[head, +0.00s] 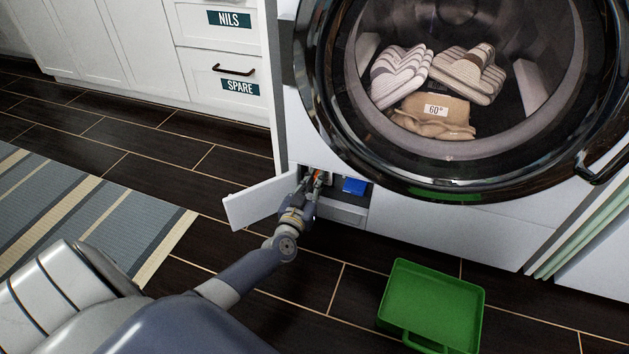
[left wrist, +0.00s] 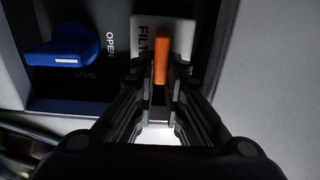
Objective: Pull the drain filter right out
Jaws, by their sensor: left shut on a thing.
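The drain filter shows in the left wrist view as a white plate marked "FILT" (left wrist: 143,40) with an orange grip (left wrist: 160,62). It sits in a dark recess at the bottom of the washing machine, behind an open white flap (head: 262,202). My left gripper (head: 315,180) reaches into this recess. In the left wrist view its fingers (left wrist: 160,80) are shut on the orange grip. A blue handle (left wrist: 55,52) sits left of the filter, beside the words "OPEN" and "SHUT"; it also shows in the head view (head: 354,186). My right gripper is not in view.
A green tray (head: 432,305) lies on the dark floor in front of the machine. The round glass door (head: 440,188) above the recess is shut, with laundry behind it. A striped rug (head: 85,210) lies to the left. Floor between rug and tray is partly covered by my arm.

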